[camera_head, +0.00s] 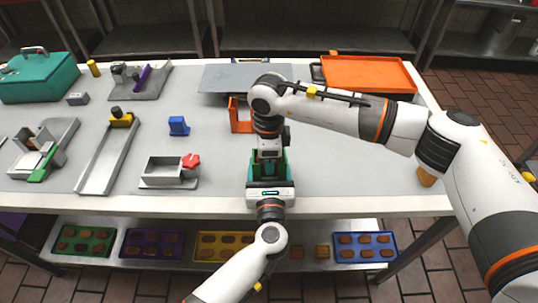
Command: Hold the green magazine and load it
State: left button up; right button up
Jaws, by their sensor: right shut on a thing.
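The green magazine (255,167) stands near the front middle of the table, partly hidden by both grippers. My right gripper (270,158) reaches down over it from above and is shut on it. My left gripper (270,183) comes in from the front edge at the magazine's near side. Its fingers are hidden, so I cannot tell whether they are open or touch the magazine.
An orange bracket (240,122) stands just behind the magazine. A grey plate (222,78) and an orange tray (368,74) lie at the back. A grey tray with a red knob (168,175), a blue block (178,125) and a long grey channel (104,164) are on the left.

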jog(key=shift+f, duration=0.5)
jog(key=o, duration=1.1)
jog(key=shift+c, duration=0.2)
notch_tip(320, 180, up, 12)
pick_arm(q)
jog(key=o, duration=1.1)
jog(key=shift+o, duration=0.2)
jog(key=shift+s, duration=0.1)
